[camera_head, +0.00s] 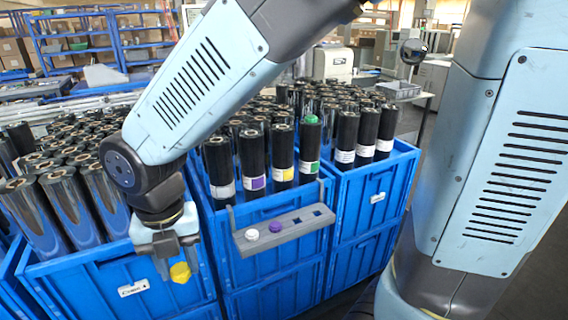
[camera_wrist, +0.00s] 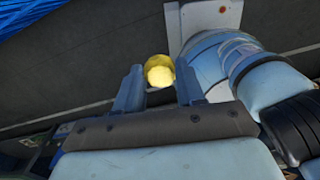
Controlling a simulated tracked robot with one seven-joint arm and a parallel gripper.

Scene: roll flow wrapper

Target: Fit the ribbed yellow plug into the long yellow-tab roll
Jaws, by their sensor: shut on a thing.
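My gripper (camera_head: 178,262) is shut on the yellow plug (camera_head: 180,272) and holds it in front of the blue crates. In the wrist view the plug (camera_wrist: 159,71) sits between the two fingertips (camera_wrist: 158,88). Its ribs are too small to make out. The yellow-tab roll (camera_head: 283,150) is a black roll with a yellow band on its label. It stands upright in the front row of the middle crate, right of my gripper. Its top end looks bare. The plug is apart from it and lower.
A grey holder (camera_head: 283,230) hangs on the crate front with a white plug (camera_head: 252,234), a purple plug (camera_head: 275,226) and two dark empty sockets. The purple-tab roll (camera_head: 252,160) and green-tab roll (camera_head: 309,148), topped by a green plug (camera_head: 311,119), flank the yellow-tab roll. Blue crates (camera_head: 120,282) hold many rolls.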

